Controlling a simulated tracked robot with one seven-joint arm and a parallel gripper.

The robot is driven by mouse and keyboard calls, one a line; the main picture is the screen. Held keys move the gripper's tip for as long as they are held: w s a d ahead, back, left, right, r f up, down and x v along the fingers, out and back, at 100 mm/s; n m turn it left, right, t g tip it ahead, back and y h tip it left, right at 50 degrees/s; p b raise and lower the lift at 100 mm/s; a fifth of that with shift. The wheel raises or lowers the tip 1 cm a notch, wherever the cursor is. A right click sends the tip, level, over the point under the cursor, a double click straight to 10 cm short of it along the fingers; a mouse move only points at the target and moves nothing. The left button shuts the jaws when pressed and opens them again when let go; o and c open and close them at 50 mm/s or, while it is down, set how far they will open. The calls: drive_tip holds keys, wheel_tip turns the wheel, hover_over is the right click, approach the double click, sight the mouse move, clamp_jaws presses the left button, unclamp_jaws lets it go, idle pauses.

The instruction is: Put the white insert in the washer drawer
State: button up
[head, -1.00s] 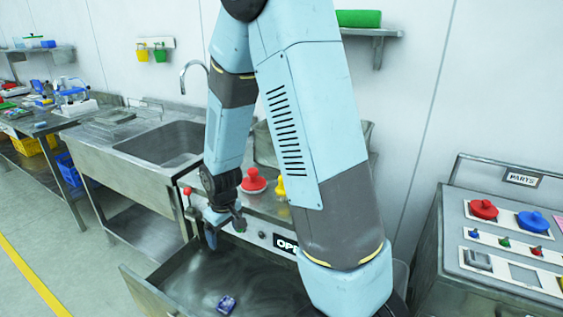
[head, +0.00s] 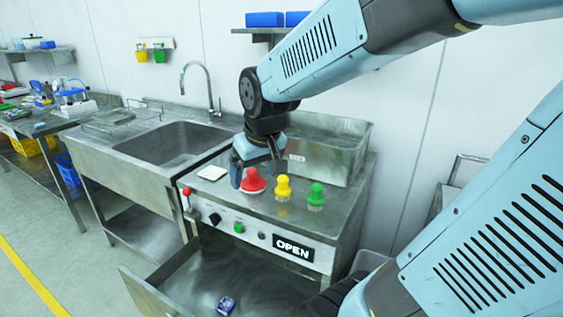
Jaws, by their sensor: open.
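A flat white piece (head: 212,172), which looks like the white insert, lies on the left of the washer's steel top. The washer drawer (head: 255,277) is pulled open below the panel marked OPEN, and a small blue item (head: 226,305) lies in it. My gripper (head: 257,172) is open above the washer top, pointing down. Its fingers are close to the red-topped piece (head: 253,184), right of the white piece. I cannot tell if they touch the red-topped piece. No object shows held in the jaws.
Yellow-topped (head: 283,188) and green-topped (head: 316,195) pieces stand to the right on the washer top. A steel bin (head: 330,148) stands behind them. A sink (head: 172,143) with a tap is at left. A shelf (head: 262,31) with blue blocks hangs above.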

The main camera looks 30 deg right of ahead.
drive_tip(key=s+d+r+m+t, duration=0.1)
drive_tip(key=s+d+r, duration=0.1)
drive_tip(key=s+r, duration=0.4)
drive_tip(key=s, duration=0.2)
drive_tip(key=shift+s, duration=0.4)
idle(0.8)
